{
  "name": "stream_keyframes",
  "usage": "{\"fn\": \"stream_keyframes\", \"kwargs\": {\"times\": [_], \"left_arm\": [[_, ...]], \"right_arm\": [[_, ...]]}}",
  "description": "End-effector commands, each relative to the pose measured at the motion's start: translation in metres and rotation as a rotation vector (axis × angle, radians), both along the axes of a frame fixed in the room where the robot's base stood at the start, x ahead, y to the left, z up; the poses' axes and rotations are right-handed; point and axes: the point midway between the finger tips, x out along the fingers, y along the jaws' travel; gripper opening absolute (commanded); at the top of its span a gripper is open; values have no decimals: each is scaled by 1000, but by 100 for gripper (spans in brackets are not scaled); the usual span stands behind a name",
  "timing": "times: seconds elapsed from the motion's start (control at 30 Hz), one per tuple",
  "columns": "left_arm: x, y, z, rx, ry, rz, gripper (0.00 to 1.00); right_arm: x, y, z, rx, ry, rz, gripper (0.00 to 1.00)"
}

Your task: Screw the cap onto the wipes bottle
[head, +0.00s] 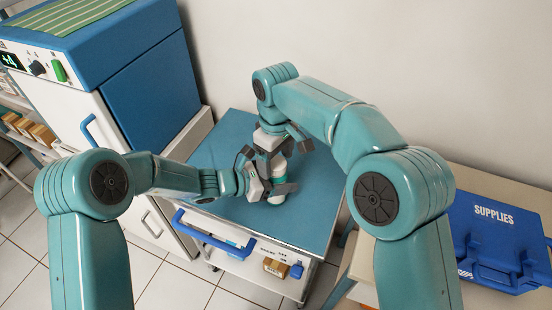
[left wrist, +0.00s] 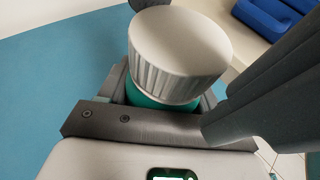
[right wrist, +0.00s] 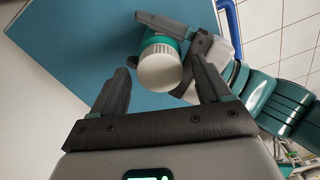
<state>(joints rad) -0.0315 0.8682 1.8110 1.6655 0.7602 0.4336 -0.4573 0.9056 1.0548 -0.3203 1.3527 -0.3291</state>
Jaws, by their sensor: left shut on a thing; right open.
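The wipes bottle (head: 277,198) stands upright on the blue cart top, white at its base with a teal band. In the left wrist view, its teal body (left wrist: 150,97) sits between the jaws of my left gripper (left wrist: 165,103), which is shut on it. A white ribbed cap (left wrist: 178,50) is on top of the bottle; how tightly it is seated cannot be told. My right gripper (right wrist: 162,68) is open above the bottle, its fingers on either side of the cap (right wrist: 159,72) in the right wrist view, with gaps showing. In the head view, the grippers partly hide the bottle.
The blue cart top (head: 225,135) is otherwise clear, with a blue handle (head: 213,236) at its front. A blue and white cabinet (head: 140,75) stands at the left. A blue supplies case (head: 495,235) lies on a bench at the right. A wall is behind.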

Motion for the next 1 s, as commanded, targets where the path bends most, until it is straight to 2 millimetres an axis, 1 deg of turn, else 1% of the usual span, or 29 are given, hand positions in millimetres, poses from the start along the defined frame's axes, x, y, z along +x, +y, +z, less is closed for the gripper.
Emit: {"fn": "stream_keyframes", "kwargs": {"times": [0.1, 0.23, 0.33, 0.57, 0.6, 0.63, 0.83, 0.9, 1.0], "left_arm": [[0, 0, 0, 1, 0, 1, 0], [0, 0, 0, 1, 0, 0, 0], [0, 0, 0, 1, 0, 0, 0], [0, 0, 0, 1, 0, 0, 0], [0, 0, 0, 1, 0, 0, 0], [0, 0, 0, 1, 0, 0, 0], [0, 0, 0, 1, 0, 0, 0], [0, 0, 0, 1, 0, 0, 0], [0, 0, 0, 1, 0, 0, 0]], "right_arm": [[1, 0, 18, 2, -4, -1, 77], [0, 0, 33, 2, -3, 0, 77], [0, 0, 39, 2, -3, 1, 77], [0, 0, 39, 1, -1, 1, 77], [0, 0, 40, 1, -1, 0, 64], [0, 0, 42, 1, -2, -5, 63], [1, 0, 70, 2, -3, -85, 63], [0, 0, 74, 2, -1, -98, 63], [0, 0, 74, 0, 0, -99, 63]]}}
